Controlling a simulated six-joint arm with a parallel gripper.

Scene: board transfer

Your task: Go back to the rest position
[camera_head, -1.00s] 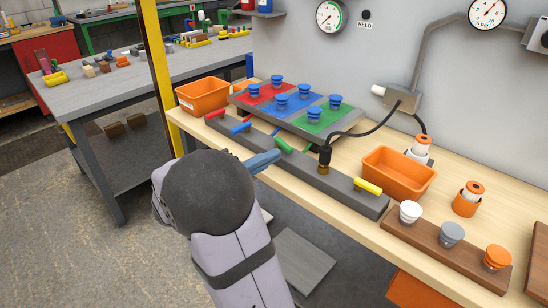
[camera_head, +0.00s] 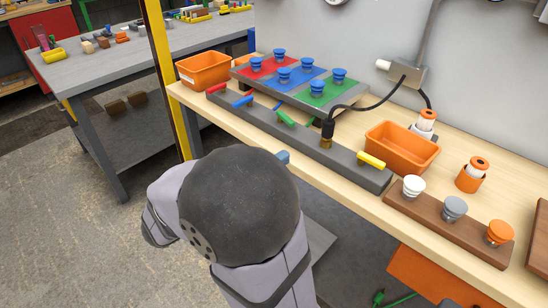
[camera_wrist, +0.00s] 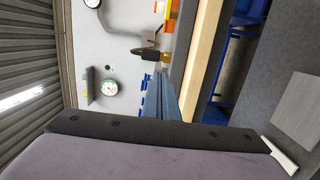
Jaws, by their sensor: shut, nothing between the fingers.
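My gripper (camera_head: 283,157) shows in the head view only as a small blue tip past the dark round joint of my arm. It is in front of the bench edge, near the grey rail (camera_head: 327,160), and the rest of it is hidden. In the wrist view my gripper's blue fingers (camera_wrist: 166,97) are together, with nothing held. The rail carries a red, a blue, a green and a yellow handle. The board (camera_head: 298,95) behind it has red, blue and green fields with several blue knobs.
An orange bin (camera_head: 402,150) stands right of the rail, another (camera_head: 203,70) at its far left end. A brown block (camera_head: 449,224) holds white, grey and orange knobs. A black cable with a plug (camera_head: 327,133) reaches the rail. A yellow post (camera_head: 167,80) stands left of the bench.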

